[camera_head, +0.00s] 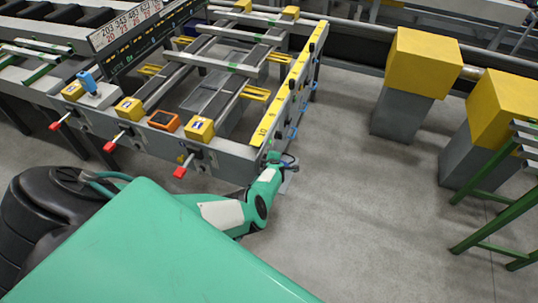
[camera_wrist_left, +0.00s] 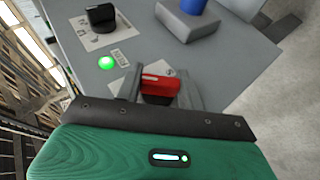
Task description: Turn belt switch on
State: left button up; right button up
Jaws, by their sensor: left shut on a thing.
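In the left wrist view, a red switch handle (camera_wrist_left: 160,83) on a dark base sits on a grey panel (camera_wrist_left: 235,55). My left gripper (camera_wrist_left: 159,88) is shut on this red handle, with one finger on each side of it. A round green lamp (camera_wrist_left: 107,62) glows on the panel just beyond the left finger. In the head view, my left arm reaches to the front right corner of the runout table (camera_head: 235,160); its gripper (camera_head: 285,168) is small and partly hidden there, and the switch cannot be made out. My right gripper is not in view.
A black knob (camera_wrist_left: 100,15) and a grey box with a blue button (camera_wrist_left: 193,8) are on the panel. Red-tipped levers (camera_head: 180,171) stick out along the table front. Yellow-topped grey pillars (camera_head: 420,65) and a green frame (camera_head: 490,190) stand right; the floor between is clear.

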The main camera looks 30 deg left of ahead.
pick_arm(q)
jog(key=shift+d+f+g+p, duration=0.1)
jog(key=shift+g+p, duration=0.3)
jog(key=shift+p, duration=0.15)
dwell(0.4)
jog(key=o, duration=1)
